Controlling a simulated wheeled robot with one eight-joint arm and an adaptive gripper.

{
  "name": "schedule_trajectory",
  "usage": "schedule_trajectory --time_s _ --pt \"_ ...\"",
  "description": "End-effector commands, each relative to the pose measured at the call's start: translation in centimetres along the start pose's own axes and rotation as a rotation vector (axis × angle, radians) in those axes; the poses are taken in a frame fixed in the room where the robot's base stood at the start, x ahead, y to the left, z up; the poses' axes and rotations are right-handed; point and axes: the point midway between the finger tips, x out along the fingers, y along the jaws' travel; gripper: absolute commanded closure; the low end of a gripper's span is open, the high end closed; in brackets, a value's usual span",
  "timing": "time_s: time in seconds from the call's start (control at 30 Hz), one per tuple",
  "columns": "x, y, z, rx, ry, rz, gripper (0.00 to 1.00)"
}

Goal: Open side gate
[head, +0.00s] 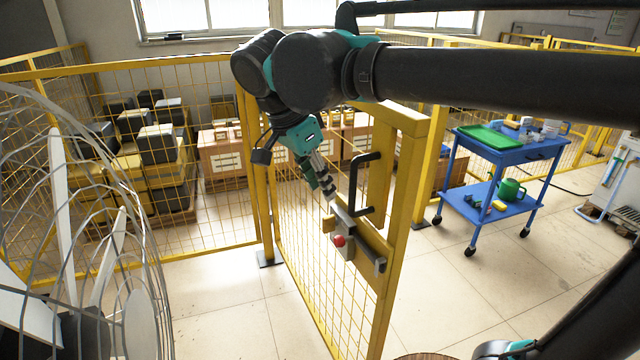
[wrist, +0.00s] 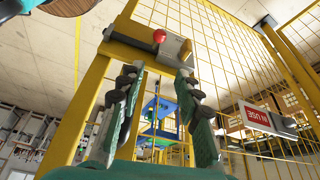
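The side gate (head: 397,235) is a yellow frame with wire mesh. It stands at an angle to the fence behind it, with open floor on its right. A black pull handle (head: 352,190) is on its right upright. Below is a metal latch (head: 372,250) with a red knob (head: 339,241). The red knob (wrist: 159,36) and latch (wrist: 130,42) also show at the top of the wrist view. My gripper (head: 328,188) is just above the latch and left of the handle. In the wrist view my gripper (wrist: 160,80) has its fingers apart, with nothing visibly held between them.
A large caged fan (head: 85,230) fills the left foreground. A blue cart (head: 500,205) with a green tray stands to the right. Dark boxes on pallets (head: 150,150) sit behind the fence. Tiled floor (head: 470,295) is clear right of the gate.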

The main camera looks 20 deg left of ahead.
Motion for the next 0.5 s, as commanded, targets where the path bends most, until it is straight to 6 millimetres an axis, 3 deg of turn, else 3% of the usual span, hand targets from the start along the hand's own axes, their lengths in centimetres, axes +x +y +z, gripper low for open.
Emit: schedule_trajectory --time_s 0.5 --pt "-9.3 0.0 0.1 -0.002 0.000 -0.001 0.66"
